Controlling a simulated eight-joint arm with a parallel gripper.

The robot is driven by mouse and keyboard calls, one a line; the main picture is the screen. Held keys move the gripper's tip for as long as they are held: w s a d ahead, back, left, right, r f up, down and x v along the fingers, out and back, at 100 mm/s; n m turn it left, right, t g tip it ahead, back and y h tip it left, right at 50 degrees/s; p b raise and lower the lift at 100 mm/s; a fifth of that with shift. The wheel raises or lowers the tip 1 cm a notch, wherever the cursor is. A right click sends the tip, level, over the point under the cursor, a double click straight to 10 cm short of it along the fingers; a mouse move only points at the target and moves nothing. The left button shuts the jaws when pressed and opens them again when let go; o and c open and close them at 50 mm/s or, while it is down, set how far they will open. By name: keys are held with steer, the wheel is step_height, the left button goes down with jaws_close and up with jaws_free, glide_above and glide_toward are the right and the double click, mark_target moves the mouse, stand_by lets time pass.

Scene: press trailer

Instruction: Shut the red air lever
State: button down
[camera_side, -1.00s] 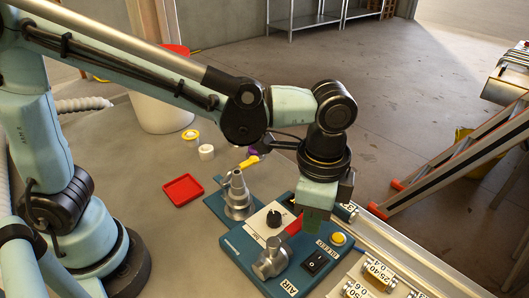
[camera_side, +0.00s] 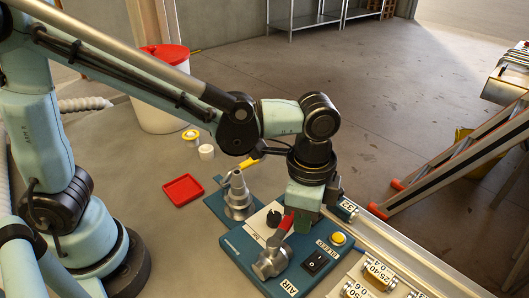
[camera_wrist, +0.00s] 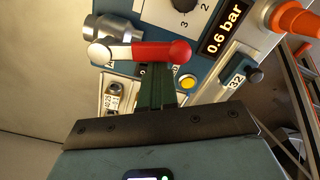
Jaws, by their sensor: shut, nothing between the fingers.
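The red air lever (camera_side: 284,227) sits on a silver valve (camera_side: 271,260) on the blue panel, beside the AIR label. It points up and away from the valve in the side view. My gripper (camera_side: 302,221) is shut and empty, low over the panel just right of the red handle. In the wrist view, the red lever (camera_wrist: 160,52) lies across the picture, with its silver valve (camera_wrist: 110,28) at the left. My shut green fingers (camera_wrist: 157,80) are right at the handle's lower edge; I cannot tell whether they touch it.
A yellow button (camera_side: 338,239) and a black rocker switch (camera_side: 315,262) are on the panel close to my gripper. A black knob (camera_side: 273,218) and a metal fitting (camera_side: 238,196) with a yellow handle stand behind. A red tray (camera_side: 183,190) lies on the clear bench at left.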

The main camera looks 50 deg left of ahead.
steer(key=shift+a, duration=0.3)
steer(key=shift+s+a+r, duration=0.1)
steer(key=shift+a+r, duration=0.1)
steer(key=shift+a, duration=0.35)
steer(key=shift+s+a+r, duration=0.1)
steer(key=shift+a+r, duration=0.05)
steer(key=shift+a, duration=0.4)
steer(key=shift+s+a, duration=0.3)
steer(key=shift+a, duration=0.2)
steer(key=shift+s+a, duration=0.25)
steer(key=shift+a, duration=0.25)
steer(key=shift+s, duration=0.1)
